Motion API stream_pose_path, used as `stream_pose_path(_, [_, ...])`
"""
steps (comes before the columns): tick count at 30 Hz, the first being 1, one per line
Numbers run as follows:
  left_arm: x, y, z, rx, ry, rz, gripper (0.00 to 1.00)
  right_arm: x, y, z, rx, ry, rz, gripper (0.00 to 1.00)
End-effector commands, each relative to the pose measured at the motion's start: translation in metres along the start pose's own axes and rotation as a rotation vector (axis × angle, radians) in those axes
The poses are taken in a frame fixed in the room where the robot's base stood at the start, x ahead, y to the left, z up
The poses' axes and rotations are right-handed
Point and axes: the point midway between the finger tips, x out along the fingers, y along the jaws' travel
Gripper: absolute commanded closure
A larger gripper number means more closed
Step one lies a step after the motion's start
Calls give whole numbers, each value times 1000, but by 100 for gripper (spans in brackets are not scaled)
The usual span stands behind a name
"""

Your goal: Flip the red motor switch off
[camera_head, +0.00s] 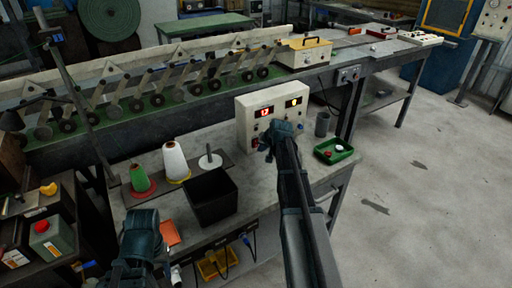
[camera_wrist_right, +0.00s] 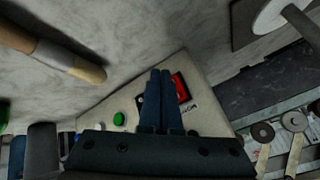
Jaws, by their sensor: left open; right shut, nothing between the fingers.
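The control box (camera_head: 246,112), a pale panel with two lit displays, stands on the bench; its face also shows in the right wrist view (camera_wrist_right: 205,112). The red switch (camera_wrist_right: 181,87) sits in a dark frame on that face, partly covered by my fingers. In the head view, a small red patch by my gripper seems to be the switch (camera_head: 255,143). My right gripper (camera_wrist_right: 160,75) is shut and empty, its tips right beside the switch; I cannot tell if they touch. In the head view, the right gripper (camera_head: 270,146) is in front of the box. My left gripper (camera_head: 158,232) is open, low at the bench's front left.
A black bin (camera_head: 211,196), thread cones (camera_head: 175,161) and a spindle (camera_head: 210,160) stand left of the box. A green tray (camera_head: 333,151) and grey cup (camera_head: 322,124) are on its right. The conveyor line (camera_head: 130,118) runs behind. Floor on the right is clear.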

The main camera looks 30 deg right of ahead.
Motion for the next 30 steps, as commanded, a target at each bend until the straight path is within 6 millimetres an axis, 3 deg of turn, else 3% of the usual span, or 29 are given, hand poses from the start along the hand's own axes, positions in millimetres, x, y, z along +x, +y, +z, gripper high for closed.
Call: stream_pose_path(30, [1, 0, 0, 0, 0, 0, 50, 6, -5, -5, -1, 0, 0, 100])
